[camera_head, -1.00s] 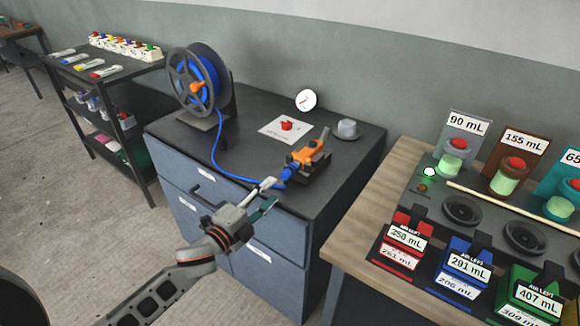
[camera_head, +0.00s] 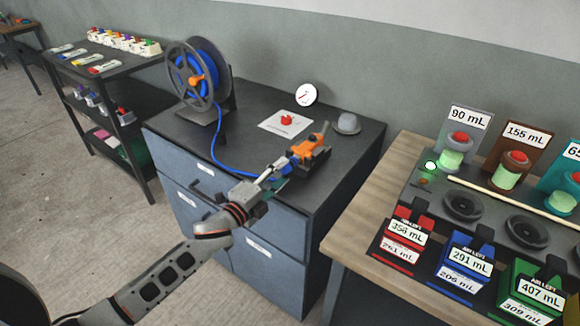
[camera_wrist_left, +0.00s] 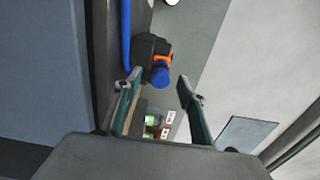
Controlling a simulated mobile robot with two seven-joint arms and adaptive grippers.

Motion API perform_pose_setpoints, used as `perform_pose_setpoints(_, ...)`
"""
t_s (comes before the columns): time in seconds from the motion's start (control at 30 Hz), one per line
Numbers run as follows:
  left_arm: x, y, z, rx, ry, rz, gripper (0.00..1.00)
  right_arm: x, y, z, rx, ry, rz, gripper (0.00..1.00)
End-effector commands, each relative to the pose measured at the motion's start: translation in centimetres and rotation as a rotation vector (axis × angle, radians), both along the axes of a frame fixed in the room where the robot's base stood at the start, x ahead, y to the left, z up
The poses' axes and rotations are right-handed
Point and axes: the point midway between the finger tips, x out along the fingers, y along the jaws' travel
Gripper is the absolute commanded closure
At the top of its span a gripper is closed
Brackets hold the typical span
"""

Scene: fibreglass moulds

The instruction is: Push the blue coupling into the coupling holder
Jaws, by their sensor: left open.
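The blue coupling (camera_head: 294,160) is at the near end of the orange and black coupling holder (camera_head: 308,148) on the dark cabinet top. In the left wrist view the coupling (camera_wrist_left: 160,77) shows as a round blue end in front of the holder's orange part (camera_wrist_left: 162,58). How deep it sits in the holder cannot be told. My left gripper (camera_head: 280,172) is open at the cabinet's front edge, close to the coupling. In the wrist view its fingers (camera_wrist_left: 159,78) stand apart on either side of the coupling, with gaps. My right gripper is not in view.
A blue hose (camera_head: 222,168) runs from the reel (camera_head: 197,75) across the cabinet top (camera_head: 245,105) toward the holder. A white sheet with a red part (camera_head: 287,120), a gauge (camera_head: 306,95) and a grey knob (camera_head: 347,123) lie behind. A wooden bench (camera_head: 385,190) stands right.

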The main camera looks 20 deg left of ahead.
Motion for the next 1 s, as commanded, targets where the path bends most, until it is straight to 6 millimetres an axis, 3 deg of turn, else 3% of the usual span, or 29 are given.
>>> perform_pose_setpoints(0.2, 2.3, -0.8, 0.0, 0.0, -0.001, 0.001, 0.6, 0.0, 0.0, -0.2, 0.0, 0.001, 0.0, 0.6)
perform_pose_setpoints(0.37, 3.1, -1.1, 0.0, 0.0, 0.0, 0.001, 0.6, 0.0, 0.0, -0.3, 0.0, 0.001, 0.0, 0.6)
perform_pose_setpoints(1.0, 3.4, -1.2, 0.0, 0.0, 0.0, 0.001, 0.6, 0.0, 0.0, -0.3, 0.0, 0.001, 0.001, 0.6)
